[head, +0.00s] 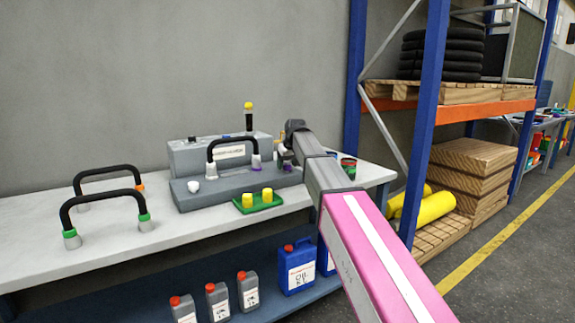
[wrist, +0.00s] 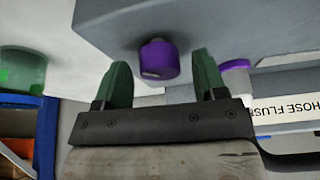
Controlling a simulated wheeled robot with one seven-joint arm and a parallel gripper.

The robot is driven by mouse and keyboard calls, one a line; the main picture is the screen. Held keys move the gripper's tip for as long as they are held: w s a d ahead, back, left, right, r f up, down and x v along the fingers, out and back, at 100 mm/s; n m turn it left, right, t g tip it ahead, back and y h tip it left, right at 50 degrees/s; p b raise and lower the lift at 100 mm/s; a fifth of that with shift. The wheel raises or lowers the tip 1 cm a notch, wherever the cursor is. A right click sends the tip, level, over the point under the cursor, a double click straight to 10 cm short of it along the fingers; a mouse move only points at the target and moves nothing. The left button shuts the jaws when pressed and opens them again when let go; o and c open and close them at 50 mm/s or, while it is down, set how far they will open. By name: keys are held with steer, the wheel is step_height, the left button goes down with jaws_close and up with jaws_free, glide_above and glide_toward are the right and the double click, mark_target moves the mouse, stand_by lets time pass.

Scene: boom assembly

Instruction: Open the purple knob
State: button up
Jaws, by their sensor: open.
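The purple knob (wrist: 158,60) sits on the face of the grey machine (wrist: 250,25). In the wrist view it appears in the gap between the two green fingertips of my gripper (wrist: 162,62), with space on both sides. The fingers are apart and hold nothing. I cannot tell whether the tips reach past the knob or stop short of it. In the head view, my gripper (head: 285,156) is at the right end of the grey machine (head: 200,158), just above the purple knob (head: 287,167), which is partly hidden.
A black handle (head: 227,140) with a purple-collared white foot (wrist: 236,66) stands close beside the gripper. A green tray (head: 241,208) with yellow caps lies in front of the machine. Black handles (head: 107,193) stand at the left. A dark round container (head: 348,166) is at the right.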

steer(key=c, duration=0.9)
steer(key=n+g+y, duration=0.1)
steer(key=n, duration=0.3)
steer(key=shift+w, duration=0.1)
steer(key=shift+n+g+y, duration=0.5)
steer(key=shift+n+g, duration=0.1)
steer(key=shift+n, duration=1.4)
